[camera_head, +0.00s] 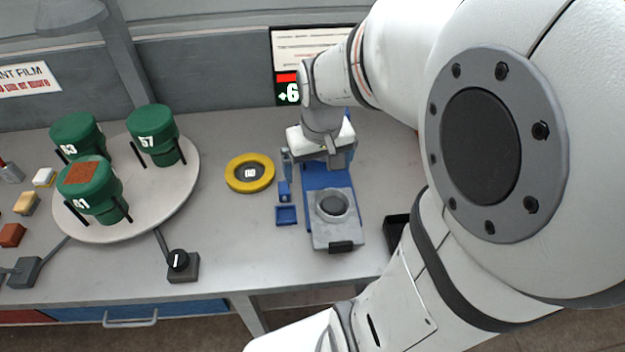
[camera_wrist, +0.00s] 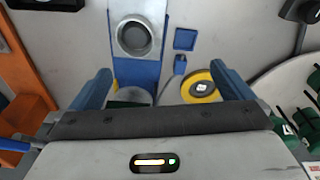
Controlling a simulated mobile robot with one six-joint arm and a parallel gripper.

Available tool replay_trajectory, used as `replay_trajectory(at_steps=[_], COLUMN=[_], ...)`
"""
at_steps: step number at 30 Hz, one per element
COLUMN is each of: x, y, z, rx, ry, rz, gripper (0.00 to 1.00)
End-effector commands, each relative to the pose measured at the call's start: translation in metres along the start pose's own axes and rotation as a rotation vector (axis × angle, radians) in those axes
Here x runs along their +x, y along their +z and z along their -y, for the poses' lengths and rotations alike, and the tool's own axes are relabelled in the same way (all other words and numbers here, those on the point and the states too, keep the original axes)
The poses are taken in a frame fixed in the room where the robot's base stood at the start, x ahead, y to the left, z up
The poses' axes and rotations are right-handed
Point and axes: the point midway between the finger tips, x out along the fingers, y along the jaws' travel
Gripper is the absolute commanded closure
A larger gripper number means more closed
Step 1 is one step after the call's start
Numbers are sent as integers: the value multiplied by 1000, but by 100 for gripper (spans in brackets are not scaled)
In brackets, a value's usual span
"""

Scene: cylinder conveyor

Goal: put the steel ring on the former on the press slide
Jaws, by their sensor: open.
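The press slide (camera_head: 320,236) is a grey plate on a blue rail on the bench. A round grey former sits on it, with a lighter steel-coloured rim (camera_head: 333,206) around a darker centre. The rim also shows in the wrist view (camera_wrist: 134,37); I cannot tell whether it is the loose steel ring or part of the former. My gripper (camera_head: 320,164) is above the far end of the blue rail, behind the former. In the wrist view its blue fingers (camera_wrist: 165,82) are wide apart, with a partly hidden round grey thing below and between them.
A yellow ring-shaped holder (camera_head: 236,184) with a tagged dark centre lies left of the rail. A small blue tray (camera_head: 286,215) is beside the slide. Several green numbered cylinders (camera_head: 153,135) stand on a round white table (camera_head: 185,182) at left. A black knob (camera_head: 179,261) is in front.

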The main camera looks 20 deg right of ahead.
Motion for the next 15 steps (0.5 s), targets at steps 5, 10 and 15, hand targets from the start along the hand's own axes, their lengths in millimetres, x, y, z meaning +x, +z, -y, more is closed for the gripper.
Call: replay_trajectory(at_steps=[5,10,15], x=[-41,-58,-62], y=[40,68,79], z=[31,45,44], rx=[-49,-75,-82], ry=[-11,-24,-28], rz=[-97,-150,-168], gripper=[0,0,0])
